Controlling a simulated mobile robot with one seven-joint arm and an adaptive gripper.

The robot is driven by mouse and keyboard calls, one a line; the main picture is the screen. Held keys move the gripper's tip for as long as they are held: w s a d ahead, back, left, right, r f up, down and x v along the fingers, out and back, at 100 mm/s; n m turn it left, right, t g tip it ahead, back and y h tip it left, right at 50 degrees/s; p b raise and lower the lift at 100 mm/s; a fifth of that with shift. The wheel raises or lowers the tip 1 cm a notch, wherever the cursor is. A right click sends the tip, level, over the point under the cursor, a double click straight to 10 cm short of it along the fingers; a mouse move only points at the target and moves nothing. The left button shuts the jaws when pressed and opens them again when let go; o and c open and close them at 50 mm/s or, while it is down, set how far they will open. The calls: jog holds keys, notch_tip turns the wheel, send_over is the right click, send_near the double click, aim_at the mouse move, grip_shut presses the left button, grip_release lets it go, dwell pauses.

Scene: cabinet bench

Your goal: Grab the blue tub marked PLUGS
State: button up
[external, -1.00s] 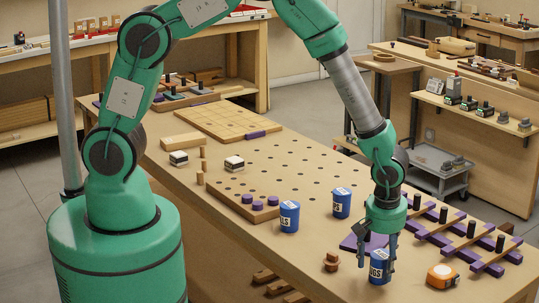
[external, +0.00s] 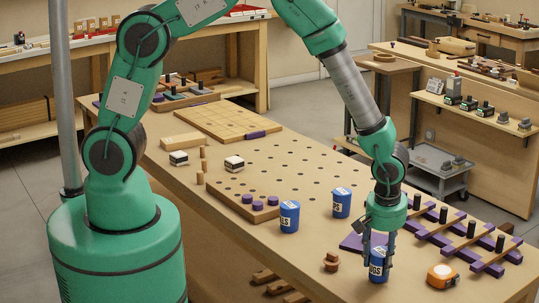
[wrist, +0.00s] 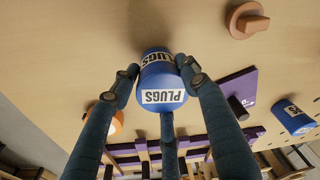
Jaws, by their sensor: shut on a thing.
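The blue tub marked PLUGS (wrist: 160,82) is between the fingers of my gripper (wrist: 157,72) in the wrist view, with its label readable. In the external view my gripper (external: 378,252) points down with its fingers around the sides of this tub (external: 377,270), shut on it. The tub is upright near the front edge of the bench; only part of its label shows there. I cannot tell clearly whether its base is off the bench. Two similar blue tubs stand farther left, one nearer (external: 289,217) and one behind it (external: 341,203); their labels are partly turned away.
A purple plate (external: 352,243) lies just behind the held tub. An orange tape measure (external: 442,276) and a purple lattice rack with dark pegs (external: 455,240) are to the right. A brown wooden knob (external: 332,262) is left of the tub. The pegboard area behind has free room.

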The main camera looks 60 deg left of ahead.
aim_at(381, 251)
jog(key=shift+r, duration=0.5)
notch_tip(381, 251, up, 2)
jog(key=shift+s+r, duration=0.1)
jog(key=s+a+r, duration=0.1)
jog(key=s+a, duration=0.7)
jog(key=s, duration=0.5)
jog(key=shift+s+a+p, duration=0.15)
jog(key=shift+a+p, duration=0.05)
jog(key=shift+p, duration=0.1)
